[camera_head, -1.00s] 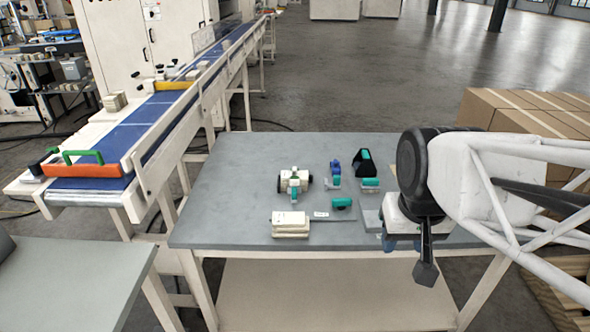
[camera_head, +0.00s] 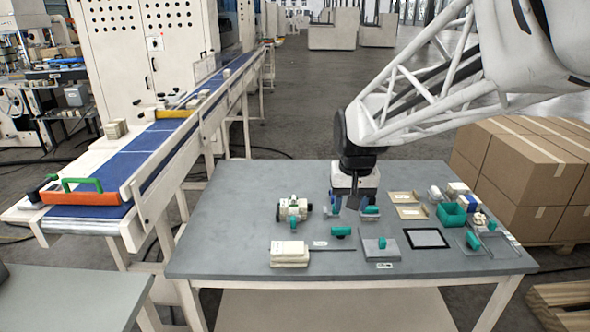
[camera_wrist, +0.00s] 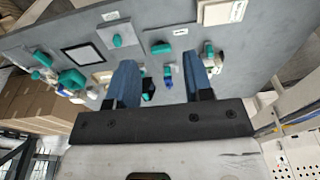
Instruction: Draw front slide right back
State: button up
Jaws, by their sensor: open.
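I cannot tell for sure which part is the front slide. An orange bar with a green handle (camera_head: 80,194) lies across the near end of the blue conveyor belt (camera_head: 98,212). A yellow bar (camera_head: 173,114) crosses the belt farther back. On the grey table (camera_head: 220,220) are a grey plate with a teal knob (camera_head: 381,245) and a teal-handled piece (camera_head: 341,232). My gripper (camera_head: 345,204) is open and empty, pointing down over the table's back middle. In the wrist view its blue fingers (camera_wrist: 165,72) stand apart, with small teal and blue pieces beyond them.
A cream-and-black fitting (camera_head: 293,208) and pale blocks (camera_head: 289,254) are left of my gripper. A black-framed panel (camera_head: 426,238), a teal bin (camera_head: 451,214) and small parts crowd the right. Cartons (camera_head: 530,170) stand beyond. The table's left side is clear.

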jog(key=w+a+f, duration=0.3)
jog(key=w, duration=0.3)
jog(key=w+a+f, duration=0.2)
jog(key=w+f, duration=0.1)
jog(key=w, duration=0.4)
jog(key=g, duration=0.1)
send_over(293, 219)
jog(key=w, duration=0.1)
jog(key=f, duration=1)
jog(key=shift+d+f, duration=0.25)
jog(key=shift+w+a+f, duration=0.25)
jog(key=shift+w+f, duration=0.1)
jog(key=shift+f, duration=0.05)
jog(key=shift+f, duration=3.9)
jog(key=shift+c, duration=0.3)
grip_shut()
